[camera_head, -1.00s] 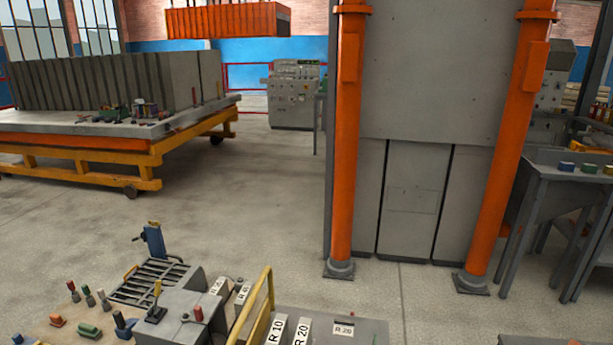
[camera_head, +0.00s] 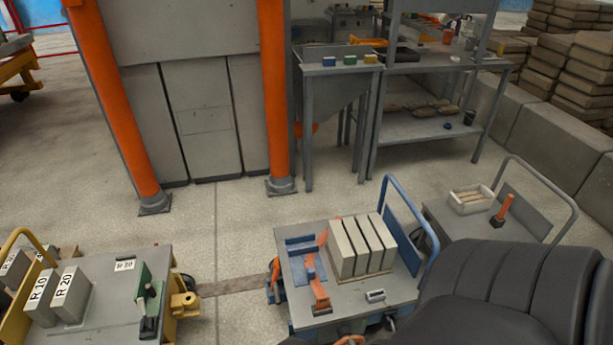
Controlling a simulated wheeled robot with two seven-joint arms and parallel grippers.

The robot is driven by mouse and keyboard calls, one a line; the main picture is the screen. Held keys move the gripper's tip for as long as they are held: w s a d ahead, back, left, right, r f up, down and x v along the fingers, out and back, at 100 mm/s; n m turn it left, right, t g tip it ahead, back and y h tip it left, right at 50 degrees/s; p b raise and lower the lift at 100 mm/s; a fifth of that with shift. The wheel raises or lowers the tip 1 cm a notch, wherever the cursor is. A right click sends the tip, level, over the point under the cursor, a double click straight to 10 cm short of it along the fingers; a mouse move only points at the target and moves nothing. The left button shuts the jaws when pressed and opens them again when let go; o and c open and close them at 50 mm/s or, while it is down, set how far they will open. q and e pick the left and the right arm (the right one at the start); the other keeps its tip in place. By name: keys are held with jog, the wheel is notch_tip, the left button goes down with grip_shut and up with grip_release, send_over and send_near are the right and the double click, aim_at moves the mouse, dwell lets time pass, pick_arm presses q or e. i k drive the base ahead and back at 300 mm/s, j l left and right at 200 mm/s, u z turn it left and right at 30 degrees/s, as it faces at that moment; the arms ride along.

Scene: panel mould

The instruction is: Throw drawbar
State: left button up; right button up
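No part can be picked out for certain as the drawbar. A yellow coupling piece (camera_head: 185,302) sticks out from the right end of the left cart (camera_head: 95,318). A blue and orange fitting (camera_head: 273,280) is on the facing end of the middle cart (camera_head: 345,306). The two carts stand apart. A green upright piece with a dark base (camera_head: 147,292) stands on the left cart near the yellow coupling. Neither of my grippers can be made out.
The middle cart bears several grey blocks (camera_head: 362,246) and has a blue handle (camera_head: 412,212). A third cart (camera_head: 480,232) stands at right. A dark ribbed form (camera_head: 510,295) fills the lower right. Orange columns (camera_head: 273,90) and a workbench (camera_head: 420,128) stand behind.

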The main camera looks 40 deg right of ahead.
aim_at(274, 287)
jog(key=k+l, duration=0.15)
jog(key=l, duration=0.25)
jog(key=k+l, duration=0.15)
jog(key=l, duration=0.25)
jog(key=k+l, duration=0.15)
jog(key=l, duration=0.25)
jog(key=k+l, duration=0.1)
jog(key=l, duration=0.3)
jog(key=k+l, duration=0.15)
jog(key=l, duration=0.25)
jog(key=k+l, duration=0.15)
jog(key=l, duration=0.25)
